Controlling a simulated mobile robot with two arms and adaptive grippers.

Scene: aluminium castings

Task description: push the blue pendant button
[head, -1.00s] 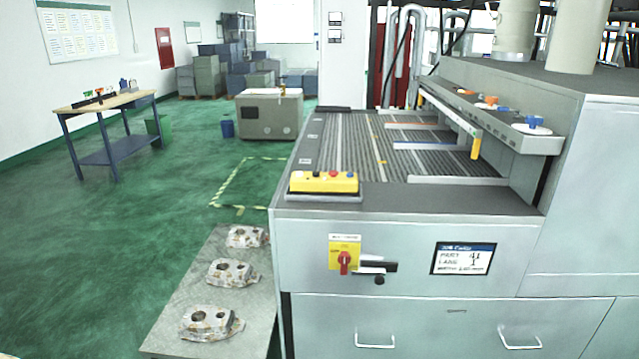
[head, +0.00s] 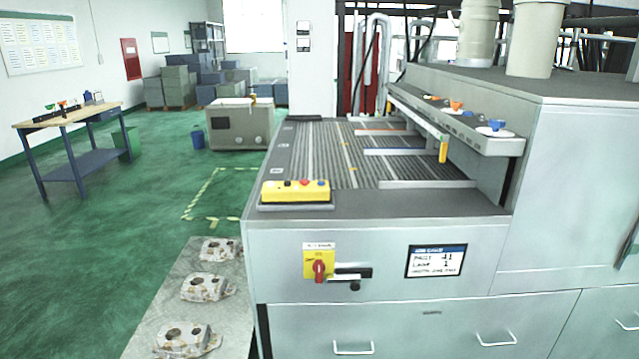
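A yellow pendant box (head: 295,192) lies on a dark pad at the near left corner of the grey machine's top. Small buttons stand in a row on its upper face. Neither of my grippers shows in the head view, and nothing touches the pendant.
The grey machine (head: 375,235) fills the centre and right, with a red-yellow switch (head: 319,266) and a screen (head: 436,261) on its front. A grey plate (head: 232,310) with castings lies at its left. Green floor further left is open, with a workbench (head: 80,112) beyond.

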